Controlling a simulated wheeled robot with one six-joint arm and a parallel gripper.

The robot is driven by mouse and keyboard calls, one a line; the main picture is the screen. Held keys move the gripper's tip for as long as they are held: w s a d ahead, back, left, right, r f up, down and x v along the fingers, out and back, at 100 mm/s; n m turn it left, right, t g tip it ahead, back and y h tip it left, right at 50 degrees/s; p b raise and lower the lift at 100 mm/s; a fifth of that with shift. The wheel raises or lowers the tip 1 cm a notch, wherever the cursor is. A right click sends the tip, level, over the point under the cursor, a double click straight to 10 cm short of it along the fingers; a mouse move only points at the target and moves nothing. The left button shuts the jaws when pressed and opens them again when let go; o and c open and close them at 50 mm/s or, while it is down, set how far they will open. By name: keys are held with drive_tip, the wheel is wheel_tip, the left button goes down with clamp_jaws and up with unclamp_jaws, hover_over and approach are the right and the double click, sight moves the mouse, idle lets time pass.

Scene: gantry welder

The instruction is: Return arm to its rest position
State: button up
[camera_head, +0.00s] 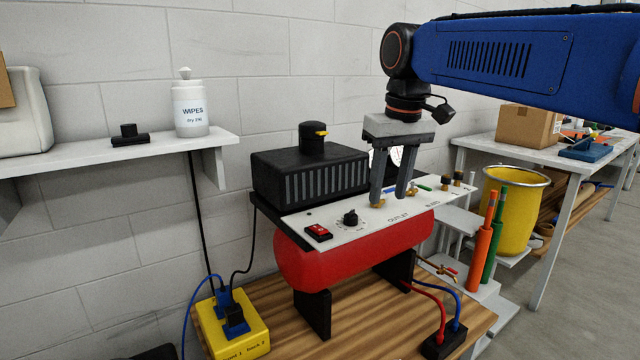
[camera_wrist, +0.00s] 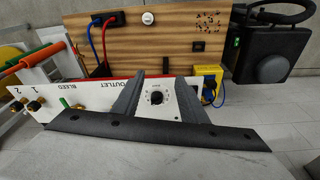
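My gripper (camera_head: 393,196) hangs from my blue arm over the white panel (camera_head: 290,222) of a red air compressor (camera_head: 345,258) in the head view. Its two grey fingers point down and stand apart, with nothing held between them. In the wrist view the fingers of my gripper (camera_wrist: 157,108) frame a black knob (camera_wrist: 156,97) on the panel. The fingertips are close to the panel near the OUTLET label; I cannot tell whether they touch it. The pressure gauge (camera_head: 396,156) is partly hidden behind the fingers.
A black motor housing (camera_head: 310,177) stands behind the panel. A yellow socket box (camera_head: 236,325) and hoses lie on the wooden bench (camera_head: 350,335). A yellow bin (camera_head: 515,212) and another table (camera_head: 480,143) stand at right.

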drive_tip(key=s+d+f+m+t, duration=0.1)
drive_tip(key=s+d+f+m, duration=0.1)
drive_tip(key=s+d+f, duration=0.5)
drive_tip(key=s+d+f+m+t, duration=0.2)
drive_tip(key=s+d+f, duration=0.6)
drive_tip(key=s+f, duration=0.7)
wheel_tip(320, 180, down, 3)
drive_tip(key=shift+s+d+f+h, duration=0.1)
drive_tip(key=shift+s+d+h, duration=0.1)
drive_tip(key=shift+h, duration=0.1)
idle(0.3)
